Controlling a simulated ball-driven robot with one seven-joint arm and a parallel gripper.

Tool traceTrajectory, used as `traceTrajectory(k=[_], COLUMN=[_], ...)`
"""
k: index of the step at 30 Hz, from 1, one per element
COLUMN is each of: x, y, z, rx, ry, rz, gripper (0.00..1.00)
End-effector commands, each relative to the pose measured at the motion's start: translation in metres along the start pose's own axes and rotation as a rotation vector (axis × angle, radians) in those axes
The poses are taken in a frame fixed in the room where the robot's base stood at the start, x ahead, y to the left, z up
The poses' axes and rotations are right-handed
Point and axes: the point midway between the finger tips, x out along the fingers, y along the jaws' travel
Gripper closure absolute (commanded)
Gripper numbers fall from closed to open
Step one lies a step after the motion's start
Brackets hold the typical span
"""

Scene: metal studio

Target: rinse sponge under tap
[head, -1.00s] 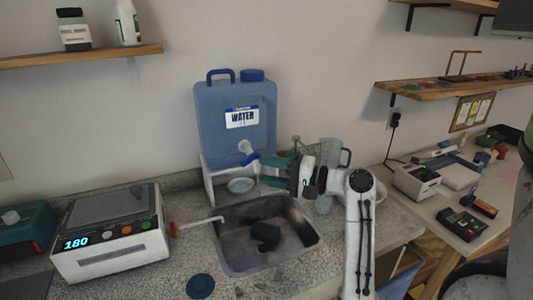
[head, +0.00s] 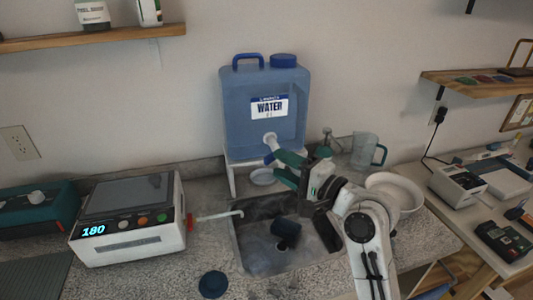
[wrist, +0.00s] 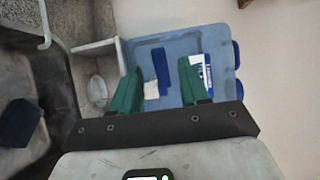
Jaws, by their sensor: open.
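The tap (head: 270,140) is a white spigot with a blue end on the front of a blue water jug (head: 236,110), which stands on a white stand behind the sink. My gripper (head: 279,165) is open with green fingers, just in front of and below the tap. In the wrist view my gripper (wrist: 160,82) faces the jug (wrist: 215,45), and the tap's blue part (wrist: 160,68) shows between the fingers. Whether they touch it I cannot tell. No sponge can be made out. A dark blue object (head: 286,230), perhaps a mug, lies in the sink (head: 262,262).
A white machine (head: 130,245) reading 180 stands left of the sink, and a thin white spout (head: 225,215) reaches over the sink's edge. A small dish (head: 262,176) sits under the tap. A white bowl (head: 398,190) and clear pitcher (head: 365,150) stand at the right.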

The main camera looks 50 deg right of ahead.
Motion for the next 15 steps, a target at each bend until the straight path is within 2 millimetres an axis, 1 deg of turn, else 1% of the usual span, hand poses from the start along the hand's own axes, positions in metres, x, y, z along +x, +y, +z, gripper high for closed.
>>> traceTrajectory(k=[1,6,10,15], x=[0.011,0.039,0.054,0.062], y=[-0.003,-0.003,-0.002,-0.001], z=[0.001,0.001,0.0,0.0], rx=[0.0,0.0,-0.001,-0.001], ry=[-0.002,-0.002,-0.001,-0.001], rz=[-0.001,-0.001,0.0,0.0], gripper=[0.55,0.55,0.55,0.55])
